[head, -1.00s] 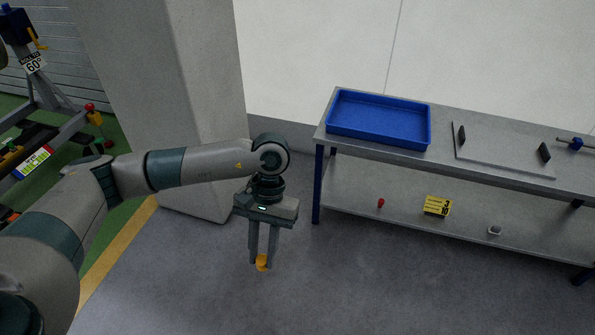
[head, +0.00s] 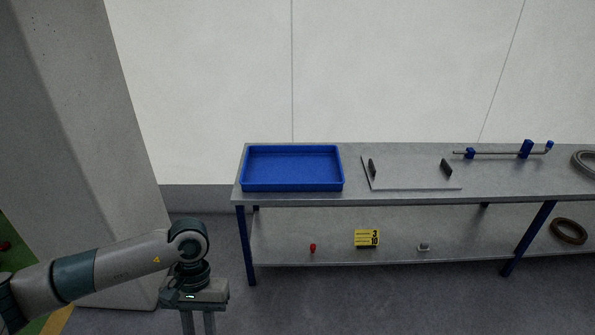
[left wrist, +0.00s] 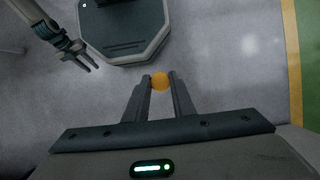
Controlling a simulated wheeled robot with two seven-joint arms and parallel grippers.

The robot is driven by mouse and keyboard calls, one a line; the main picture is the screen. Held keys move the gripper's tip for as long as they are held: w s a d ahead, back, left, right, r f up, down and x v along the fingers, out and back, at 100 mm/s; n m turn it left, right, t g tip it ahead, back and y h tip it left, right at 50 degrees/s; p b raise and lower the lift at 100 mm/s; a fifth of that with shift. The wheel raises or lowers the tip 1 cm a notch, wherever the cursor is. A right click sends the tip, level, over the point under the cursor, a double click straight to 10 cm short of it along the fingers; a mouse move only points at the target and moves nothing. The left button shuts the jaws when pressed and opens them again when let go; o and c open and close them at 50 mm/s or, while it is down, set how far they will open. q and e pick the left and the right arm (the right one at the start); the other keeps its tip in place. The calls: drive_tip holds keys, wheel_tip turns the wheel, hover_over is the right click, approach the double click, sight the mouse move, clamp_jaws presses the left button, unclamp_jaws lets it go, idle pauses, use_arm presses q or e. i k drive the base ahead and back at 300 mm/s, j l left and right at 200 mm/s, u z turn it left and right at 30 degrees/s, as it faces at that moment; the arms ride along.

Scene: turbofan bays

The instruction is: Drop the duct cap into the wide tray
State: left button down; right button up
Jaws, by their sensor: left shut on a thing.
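The duct cap (left wrist: 160,81) is a small orange round piece, seen in the left wrist view between the fingertips of my left gripper (left wrist: 160,83). That gripper is shut on it. In the head view my left gripper (head: 198,322) points down at the bottom edge, and its fingertips and the cap are cut off. The wide tray (head: 293,187) is blue, shallow and empty, on the left end of the bench top. The gripper is in front of it, to the left and lower in the picture. My right gripper (left wrist: 84,60) shows in the left wrist view, its fingers apart and empty.
A plate with two dark uprights (head: 412,185) lies right of the tray. A pillar (head: 85,140) stands at left.

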sight(288, 170)
drive_tip(key=i+z, duration=0.1)
drive_tip(key=i, duration=0.4)
drive_tip(key=i+j+z, duration=0.1)
drive_tip(key=i, duration=0.35)
drive_tip(key=i+j+z, duration=0.1)
drive_tip(key=i+j, duration=0.15)
drive_tip(key=i, duration=0.2)
drive_tip(key=i+j+z, duration=0.1)
drive_tip(key=i, duration=0.4)
drive_tip(key=i+j+z, duration=0.1)
drive_tip(key=i+j, duration=0.2)
drive_tip(key=i, duration=0.15)
